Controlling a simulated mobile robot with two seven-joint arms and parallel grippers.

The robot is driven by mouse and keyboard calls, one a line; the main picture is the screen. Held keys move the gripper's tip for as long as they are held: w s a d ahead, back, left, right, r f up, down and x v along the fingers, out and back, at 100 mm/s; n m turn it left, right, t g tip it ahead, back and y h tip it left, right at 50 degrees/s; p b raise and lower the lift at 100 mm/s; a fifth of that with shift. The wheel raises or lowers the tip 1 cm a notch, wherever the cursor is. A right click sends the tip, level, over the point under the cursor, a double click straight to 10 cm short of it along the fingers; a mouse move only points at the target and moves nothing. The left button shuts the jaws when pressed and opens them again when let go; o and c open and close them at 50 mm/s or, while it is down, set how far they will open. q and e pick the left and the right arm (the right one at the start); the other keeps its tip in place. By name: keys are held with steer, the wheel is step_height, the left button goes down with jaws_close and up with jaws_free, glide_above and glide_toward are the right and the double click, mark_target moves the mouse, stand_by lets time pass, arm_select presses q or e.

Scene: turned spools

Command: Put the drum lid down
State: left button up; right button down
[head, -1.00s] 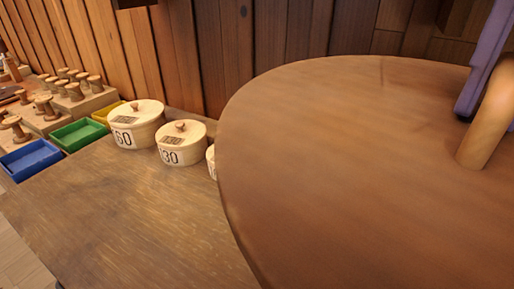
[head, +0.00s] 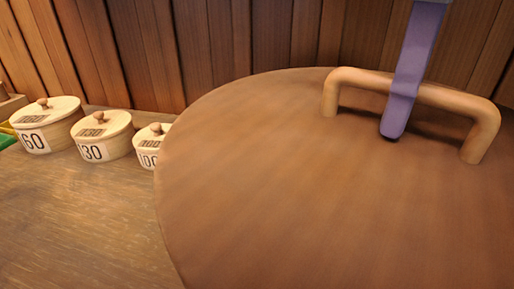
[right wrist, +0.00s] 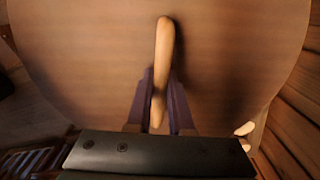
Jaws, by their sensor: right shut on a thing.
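The drum lid (head: 290,190) is a large round brown wooden disc with a pale bar handle (head: 345,88) on top. It fills the right part of the head view, and its round face also fills most of the right wrist view (right wrist: 90,50). My right gripper (head: 396,125) has purple fingers and is shut on the handle. In the right wrist view the two fingers (right wrist: 158,100) stand on either side of the bar. The lid hides what lies under it, so I cannot tell whether it touches anything below. My left gripper is not in view.
Round lidded boxes marked 60 (head: 48,125), 30 (head: 103,136) and 100 (head: 149,145) stand in a row at the back left of the wooden bench (head: 75,210). A plank wall (head: 230,45) rises close behind. The bench's front left is bare.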

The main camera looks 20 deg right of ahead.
steer(key=shift+f+b, duration=2.15)
steer(key=shift+f, duration=7.45)
steer(key=c, duration=1.2)
jaws_free()
steer(key=shift+f, duration=0.15)
steer(key=shift+c, duration=0.2)
steer(key=o, duration=0.4)
step_height(320, 180, up, 12)
steer(key=shift+r+p, duration=0.2)
steer(key=shift+p, duration=0.8)
